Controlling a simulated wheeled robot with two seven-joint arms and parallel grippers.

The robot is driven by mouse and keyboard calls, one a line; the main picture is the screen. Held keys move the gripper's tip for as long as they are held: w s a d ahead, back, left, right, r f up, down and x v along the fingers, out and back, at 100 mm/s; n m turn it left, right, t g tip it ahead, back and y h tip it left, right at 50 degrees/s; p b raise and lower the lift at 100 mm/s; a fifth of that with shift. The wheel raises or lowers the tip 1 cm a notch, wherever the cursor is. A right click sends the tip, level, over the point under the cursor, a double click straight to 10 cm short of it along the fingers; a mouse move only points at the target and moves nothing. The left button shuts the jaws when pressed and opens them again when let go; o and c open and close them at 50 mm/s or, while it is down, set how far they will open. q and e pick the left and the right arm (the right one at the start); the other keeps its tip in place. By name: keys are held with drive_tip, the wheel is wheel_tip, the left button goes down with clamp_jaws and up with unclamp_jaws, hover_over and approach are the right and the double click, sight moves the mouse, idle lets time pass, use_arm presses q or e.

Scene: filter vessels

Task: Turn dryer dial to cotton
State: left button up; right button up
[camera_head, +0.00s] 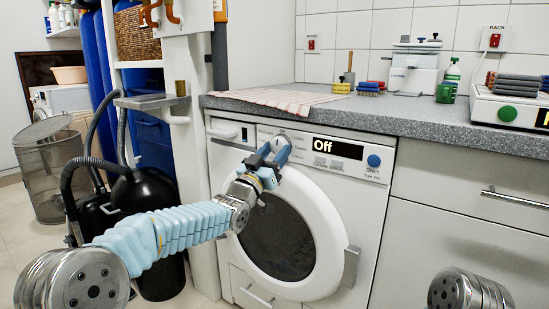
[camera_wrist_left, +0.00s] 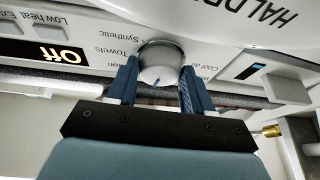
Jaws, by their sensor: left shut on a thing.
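The white dryer (camera_head: 374,203) stands under the grey counter, its round door closed. Its display (camera_head: 338,148) reads "Off" and also shows upside down in the left wrist view (camera_wrist_left: 42,52). The pale round dial (camera_wrist_left: 160,67) sits between the two blue fingers of my left gripper (camera_wrist_left: 158,84), which is shut on it. A small blue mark shows on the dial's lower edge there. Inverted labels such as "Synthetic", "Towels" and "Cool air" surround it; the cotton label is partly hidden by a finger. In the head view my left gripper (camera_head: 272,152) covers the dial. My right gripper is out of view.
A blue round button (camera_head: 374,161) is right of the display. A striped cloth (camera_head: 281,101) lies on the counter (camera_head: 425,121) above. Drawers with a bar handle (camera_head: 515,199) are at right. A black vessel (camera_head: 150,210) and hoses stand left, near my left arm.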

use_arm(q)
drive_tip(key=shift+w+a+f+m+g+h+b, duration=0.1)
drive_tip(key=shift+m+g+h+b, duration=0.3)
drive_tip(key=shift+m, duration=0.8)
drive_tip(key=m+h, duration=0.1)
drive_tip(key=m, duration=0.1)
drive_tip(key=shift+m+g+h, duration=0.3)
drive_tip(key=shift+g, duration=0.1)
drive_tip(key=m, duration=0.1)
drive_tip(key=m+g+h, duration=0.1)
drive_tip(key=m, duration=0.1)
drive_tip(key=shift+w+a+r+p, duration=0.1)
drive_tip(key=shift+a+r+p, duration=0.1)
drive_tip(key=shift+p, duration=0.2)
drive_tip(key=shift+m+g+h+p, duration=0.45)
drive_tip(key=shift+m+g, duration=0.25)
drive_tip(key=shift+m, duration=0.9)
drive_tip(key=o, duration=1)
